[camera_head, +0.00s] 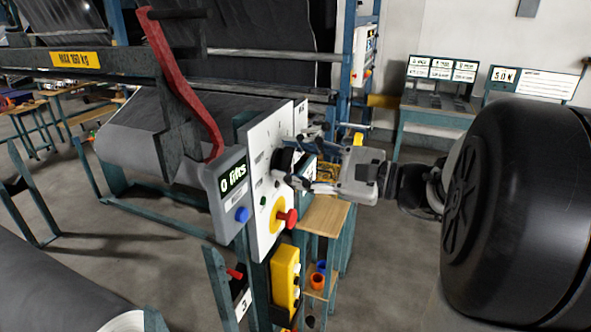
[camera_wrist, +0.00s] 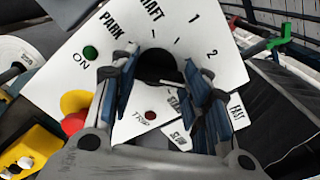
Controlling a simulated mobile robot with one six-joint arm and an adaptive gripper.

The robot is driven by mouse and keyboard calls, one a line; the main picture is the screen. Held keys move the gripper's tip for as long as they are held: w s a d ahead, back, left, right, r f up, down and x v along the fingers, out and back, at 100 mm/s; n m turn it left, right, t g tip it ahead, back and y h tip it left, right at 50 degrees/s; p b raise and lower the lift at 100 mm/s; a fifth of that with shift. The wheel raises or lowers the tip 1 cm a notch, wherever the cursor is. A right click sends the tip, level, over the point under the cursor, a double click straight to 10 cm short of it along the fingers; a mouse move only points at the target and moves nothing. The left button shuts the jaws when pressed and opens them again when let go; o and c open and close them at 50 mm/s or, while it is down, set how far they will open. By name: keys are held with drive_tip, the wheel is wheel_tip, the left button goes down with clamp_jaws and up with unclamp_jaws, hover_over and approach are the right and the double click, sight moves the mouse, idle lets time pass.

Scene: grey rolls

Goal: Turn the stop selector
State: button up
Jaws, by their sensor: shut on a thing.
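The stop selector is a round black knob (camera_head: 282,160) on the white control panel (camera_head: 262,215). In the wrist view the knob (camera_wrist: 156,64) sits between my fingers, below the marks PARK, a partly cut-off word ending in "AFT", 1 and 2. My gripper (camera_head: 306,165) reaches it from the right in the head view. In the wrist view my gripper (camera_wrist: 158,78) has one finger on each side of the knob and is shut on it. I cannot tell where the knob points; its lower part is hidden by shadow and fingers.
A red mushroom button (camera_head: 288,217) on a yellow disc sits lower on the panel. A green ON lamp (camera_wrist: 90,53) and a red TRIP lamp (camera_wrist: 150,115) are near the knob. A grey counter box (camera_head: 229,195) with a blue button and a red lever (camera_head: 180,80) stand left.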

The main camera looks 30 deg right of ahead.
drive_tip(key=n+b, duration=0.3)
drive_tip(key=shift+f+n+b, duration=0.15)
drive_tip(key=shift+n+b, duration=1.05)
drive_tip(key=shift+r, duration=0.2)
drive_tip(key=o, duration=1.1)
drive_tip(key=shift+c, duration=0.2)
drive_tip(key=v, duration=1.2)
